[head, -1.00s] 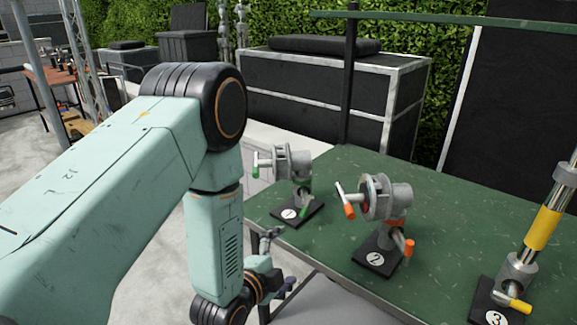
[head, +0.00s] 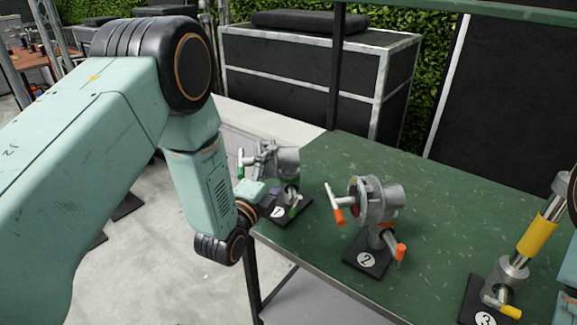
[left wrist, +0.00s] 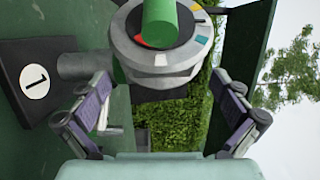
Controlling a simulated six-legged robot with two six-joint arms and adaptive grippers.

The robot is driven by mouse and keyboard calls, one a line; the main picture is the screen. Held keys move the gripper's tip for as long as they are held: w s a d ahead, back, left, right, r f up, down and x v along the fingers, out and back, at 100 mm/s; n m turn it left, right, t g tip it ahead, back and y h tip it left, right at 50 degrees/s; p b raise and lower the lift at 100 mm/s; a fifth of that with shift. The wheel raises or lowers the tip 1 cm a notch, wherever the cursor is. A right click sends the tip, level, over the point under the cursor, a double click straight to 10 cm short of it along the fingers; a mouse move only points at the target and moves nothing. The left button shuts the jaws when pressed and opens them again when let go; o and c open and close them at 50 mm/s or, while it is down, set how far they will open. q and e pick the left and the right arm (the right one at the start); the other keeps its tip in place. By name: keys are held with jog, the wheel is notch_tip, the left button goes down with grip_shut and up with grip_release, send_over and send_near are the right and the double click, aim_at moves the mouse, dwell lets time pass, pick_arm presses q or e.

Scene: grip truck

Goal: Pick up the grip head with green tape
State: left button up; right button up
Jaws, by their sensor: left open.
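The grip head with green tape (head: 285,158) is grey metal and sits on the black base marked 1 (head: 278,212) at the table's left corner. My left gripper (head: 272,194) is beside it on its near side and partly covers it. In the left wrist view the grip head (left wrist: 158,62) lies ahead, with its round green end towards the camera. My left gripper (left wrist: 168,98) shows there too, its open fingers spread to either side below the head. I cannot tell whether any finger touches it. My right gripper is out of view.
A grip head with orange tape (head: 372,203) stands on base 2 (head: 366,258), right of base 1. A yellow-taped piece (head: 540,232) stands on base 3 at the right. The green table (head: 450,225) is clear between them. A black post (head: 337,70) rises behind.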

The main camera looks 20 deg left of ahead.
pick_arm(q)
jog(key=shift+w+d, duration=0.15)
jog(key=shift+w, duration=0.75)
jog(key=shift+s+a+r, duration=0.1)
jog(key=shift+a+r, duration=0.05)
jog(key=shift+a, duration=0.1)
jog(key=shift+w+d, duration=0.15)
jog(key=shift+w, duration=0.1)
jog(key=c, duration=0.4)
jog(key=shift+s, duration=0.15)
jog(key=c, duration=1.1)
jog(key=shift+c, duration=0.3)
jog(key=shift+w+r, duration=0.15)
jog(key=shift+w, duration=0.05)
